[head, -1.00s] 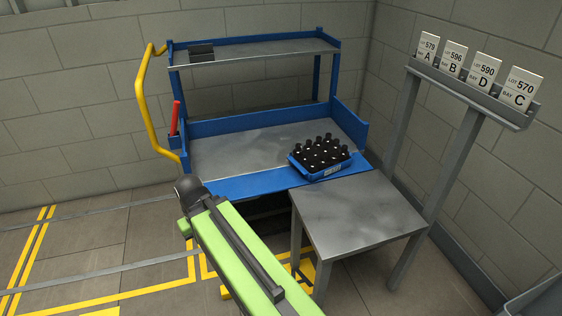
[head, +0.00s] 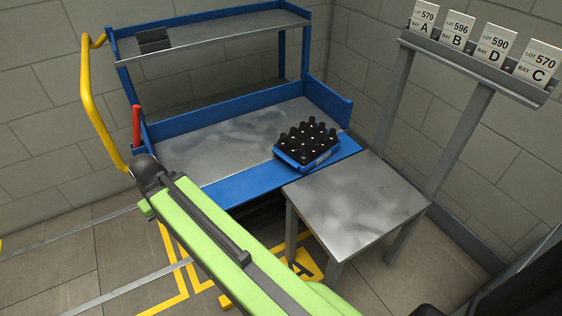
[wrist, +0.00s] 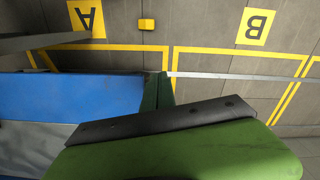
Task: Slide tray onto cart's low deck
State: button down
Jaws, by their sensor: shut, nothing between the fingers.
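The blue tray (head: 314,163), packed with several dark-capped bottles, sits at the right of the cart's low deck (head: 225,147). It lies partly over the blue front strip (head: 240,188), near the grey table (head: 355,208). The tray looks level. My green arm crosses the lower middle of the head view, left of the tray, and hides part of the strip. My gripper (wrist: 158,80) shows as two dark green fingers together and empty in the wrist view, beside a blue panel. It is apart from the tray. In the head view it is hidden behind the arm.
A yellow handle (head: 95,105) stands at the left. The grey table's top is bare. A sign rack (head: 480,68) rises at the right.

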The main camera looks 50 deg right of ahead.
jog(key=w+d+r+m+p, duration=0.15)
jog(key=d+m, duration=0.35)
jog(key=d, duration=0.5)
jog(key=d+r+m+p, duration=0.3)
jog(key=d+m, duration=0.2)
jog(key=d, duration=0.6)
jog(key=s+d+r+m+p, duration=0.15)
jog(key=s+d+m, duration=0.3)
jog(key=d, duration=0.55)
jog(key=s+d+r+m+p, duration=0.1)
jog(key=s+d+r+m, duration=0.15)
jog(key=d+m, duration=0.55)
jog(key=f+b, duration=0.3)
jog(key=d+f+n+b, duration=0.1)
jog(key=f+b, duration=0.2)
jog(key=f, duration=0.1)
jog(key=d+f+n+b, duration=0.1)
jog(key=f+b, duration=0.2)
jog(key=shift+s+d+f+n+b, duration=0.1)
jog(key=shift+s+f+n+b, duration=0.2)
jog(key=shift+f+b, duration=0.1)
jog(key=shift+d+f+b, duration=0.2)
jog(key=shift+f+b, duration=0.3)
jog(key=d, duration=0.2)
jog(key=d+r+p, duration=0.1)
jog(key=shift+s, duration=0.3)
jog(key=shift+s+d, duration=0.15)
jog(key=shift+d, duration=0.1)
jog(key=shift+d, duration=0.1)
